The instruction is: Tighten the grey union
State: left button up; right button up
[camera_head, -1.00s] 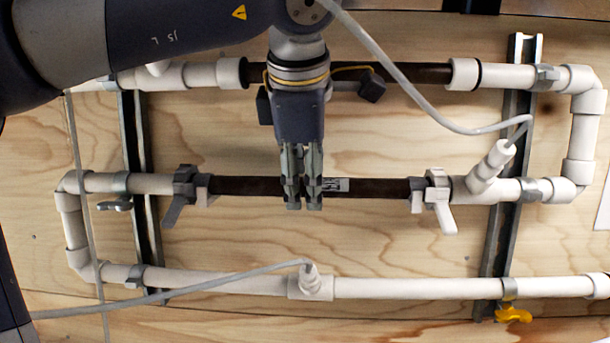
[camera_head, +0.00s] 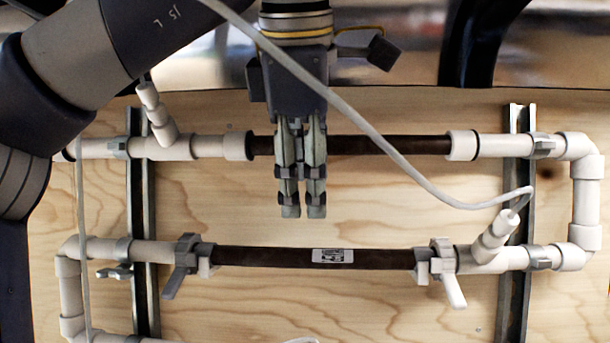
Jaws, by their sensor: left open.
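The lower dark filter tube (camera_head: 285,257) runs across the board with a white label on it. A grey union with a lever-like handle (camera_head: 187,262) is at its left end. Another grey fitting with a paler handle (camera_head: 440,262) is at its right end; I cannot tell for sure which one is the task's grey union. My left gripper (camera_head: 303,213) points down in front of the board, between the upper and lower tubes. Its fingers are close together with a narrow gap and hold nothing. It is apart from both fittings. My right gripper is not in view.
The upper dark filter tube (camera_head: 415,144) passes behind my left gripper. White pipes (camera_head: 588,193) and vertical metal rails (camera_head: 140,200) frame the board (camera_head: 390,205). A grey cable (camera_head: 400,165) hangs across the front. Bare board lies between the two tubes.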

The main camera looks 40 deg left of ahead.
aim_at(186, 258)
jog(key=k+l, duration=0.55)
jog(key=l, duration=0.15)
jog(key=k+l, duration=0.6)
jog(key=l, duration=0.15)
